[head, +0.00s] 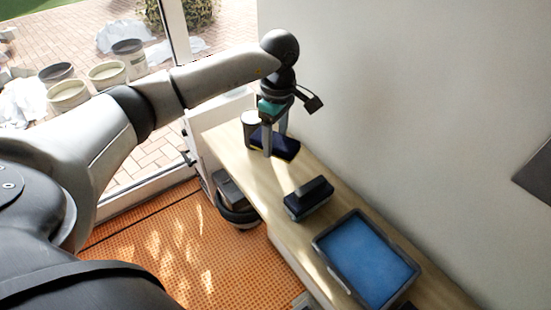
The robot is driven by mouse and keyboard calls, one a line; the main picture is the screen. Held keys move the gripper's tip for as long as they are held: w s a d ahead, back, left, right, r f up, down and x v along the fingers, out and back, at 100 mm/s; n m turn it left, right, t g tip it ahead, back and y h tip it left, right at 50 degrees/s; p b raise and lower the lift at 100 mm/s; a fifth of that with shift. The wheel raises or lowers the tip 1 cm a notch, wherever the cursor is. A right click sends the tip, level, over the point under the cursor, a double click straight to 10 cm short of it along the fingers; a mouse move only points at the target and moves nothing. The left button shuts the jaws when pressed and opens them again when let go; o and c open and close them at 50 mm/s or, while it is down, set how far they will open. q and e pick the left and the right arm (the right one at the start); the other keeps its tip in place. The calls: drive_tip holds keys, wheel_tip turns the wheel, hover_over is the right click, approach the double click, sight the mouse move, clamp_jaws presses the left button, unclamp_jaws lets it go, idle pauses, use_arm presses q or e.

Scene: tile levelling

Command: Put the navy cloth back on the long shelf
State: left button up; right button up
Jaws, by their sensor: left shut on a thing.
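The long shelf (335,205) is a pale wooden top running along the white wall. The navy cloth (288,147) is a dark blue, folded flat piece with a thin yellow edge, at the far end of the shelf. My left gripper (272,148) points down there and is shut on the navy cloth. The fingers hide part of the cloth. The cloth is at or just above the shelf top; I cannot tell whether it rests on it. My right gripper is not in view.
A pale cylindrical container (250,125) stands just left of the cloth. A dark block with a handle (309,199) sits mid-shelf, and a dark-rimmed tray with blue inside (365,262) lies nearer. Bare wood shows between cloth and block. A dark bucket (238,215) stands below.

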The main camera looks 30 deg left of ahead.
sight(275, 169)
use_arm(q)
wheel_tip(275, 169, down, 7)
drive_tip(key=shift+f, duration=0.1)
drive_tip(key=o, duration=1.3)
drive_tip(key=shift+r, duration=0.2)
drive_tip(key=r, duration=1.1)
drive_tip(key=shift+d+r, duration=0.3)
drive_tip(key=shift+r, duration=0.1)
